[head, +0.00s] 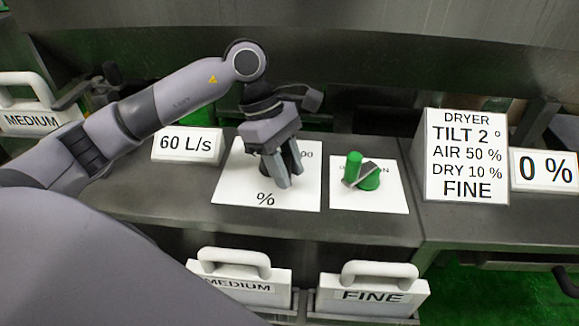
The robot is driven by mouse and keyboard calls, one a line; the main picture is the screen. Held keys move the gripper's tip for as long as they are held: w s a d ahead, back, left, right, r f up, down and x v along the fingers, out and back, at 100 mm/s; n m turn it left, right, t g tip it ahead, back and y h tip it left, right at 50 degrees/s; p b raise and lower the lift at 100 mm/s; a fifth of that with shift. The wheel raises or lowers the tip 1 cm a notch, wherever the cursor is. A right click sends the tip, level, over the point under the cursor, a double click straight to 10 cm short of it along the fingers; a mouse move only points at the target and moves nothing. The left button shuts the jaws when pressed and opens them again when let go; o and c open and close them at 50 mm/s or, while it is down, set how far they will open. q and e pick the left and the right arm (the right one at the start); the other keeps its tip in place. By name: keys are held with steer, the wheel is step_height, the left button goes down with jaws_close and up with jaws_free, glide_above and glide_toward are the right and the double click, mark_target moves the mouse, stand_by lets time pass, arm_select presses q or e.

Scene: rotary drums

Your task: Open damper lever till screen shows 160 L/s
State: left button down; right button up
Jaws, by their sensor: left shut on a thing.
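A small white screen (187,145) on the grey bench reads 60 L/s. To its right a white panel (230,187) marked with % lies flat on the bench. My left gripper (283,177) points down over the middle of this panel. Its fingers are shut on a dark part there, likely the damper lever, which the gripper mostly hides. The lever's angle and most of the panel's scale cannot be read. My right gripper is not in view.
To the right, a green knob (366,180) with a green peg and grey pointer sits on another white panel (393,199). A dryer sign (466,157) and a 0 % screen (544,170) stand further right. White handled boxes labelled MEDIUM (240,281) and FINE (370,294) are in front below.

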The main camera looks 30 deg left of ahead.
arm_select(q)
steer(key=shift+r, duration=0.1)
steer(key=c, duration=0.9)
jaws_free()
steer(key=shift+o, duration=0.2)
steer(key=v, duration=0.7)
steer(key=shift+a, duration=0.1)
